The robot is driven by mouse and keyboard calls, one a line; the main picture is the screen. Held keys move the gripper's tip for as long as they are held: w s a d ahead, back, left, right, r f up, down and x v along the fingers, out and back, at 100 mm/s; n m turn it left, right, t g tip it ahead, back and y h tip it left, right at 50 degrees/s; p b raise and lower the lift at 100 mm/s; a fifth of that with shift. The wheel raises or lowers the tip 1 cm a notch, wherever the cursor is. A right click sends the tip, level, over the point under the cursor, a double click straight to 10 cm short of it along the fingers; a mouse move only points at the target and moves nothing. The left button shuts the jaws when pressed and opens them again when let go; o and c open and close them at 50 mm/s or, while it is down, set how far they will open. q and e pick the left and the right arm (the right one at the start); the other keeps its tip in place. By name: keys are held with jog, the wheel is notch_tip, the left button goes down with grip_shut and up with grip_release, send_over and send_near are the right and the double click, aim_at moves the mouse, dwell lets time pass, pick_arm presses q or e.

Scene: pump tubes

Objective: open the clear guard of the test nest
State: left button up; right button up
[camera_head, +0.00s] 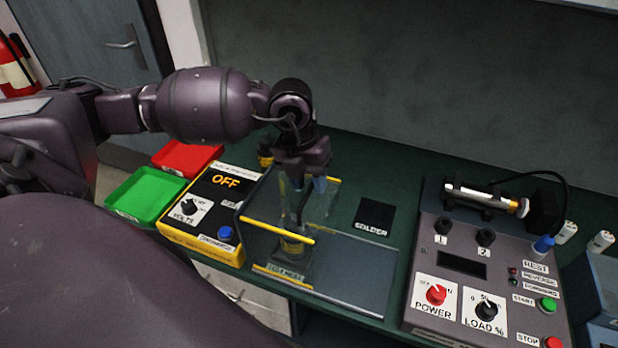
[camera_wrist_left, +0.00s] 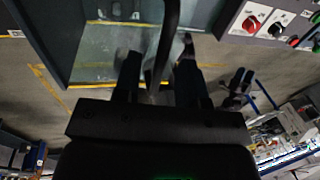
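The test nest (camera_head: 283,274) sits at the bench front between the yellow unit and a flat grey plate. Its clear guard has a yellow front edge (camera_head: 277,231) and seems to stand over the nest; how far it is lowered is hard to tell. My left gripper (camera_head: 301,192) points down at the guard, its two fingers apart. In the left wrist view, the fingers (camera_wrist_left: 160,75) stand either side of a dark bar (camera_wrist_left: 166,40), perhaps a handle, with gaps visible; contact is unclear. The clear panel (camera_wrist_left: 100,55) lies beyond.
The yellow unit showing OFF (camera_head: 225,182) is left of the nest, beside green (camera_head: 145,192) and red (camera_head: 187,157) trays. A black SOLDER pad (camera_head: 374,216) lies behind right. The grey control box (camera_head: 462,262) stands right. The flat grey plate (camera_head: 350,270) is bare.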

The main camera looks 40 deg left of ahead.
pick_arm(q)
grip_shut()
jog(key=shift+d, duration=0.1)
jog(key=shift+w+d, duration=0.1)
jog(key=shift+d, duration=0.2)
jog(key=w+d+b, duration=0.3)
jog(key=d+b, duration=0.1)
jog(key=d, duration=1.1)
jog(key=shift+w+b, duration=0.35)
jog(key=shift+o, duration=0.2)
grip_release()
jog(key=shift+d, duration=0.1)
notch_tip(320, 180, up, 11)
jog(key=a, duration=0.2)
jog(key=shift+s+f, duration=0.15)
jog(key=shift+s, duration=0.1)
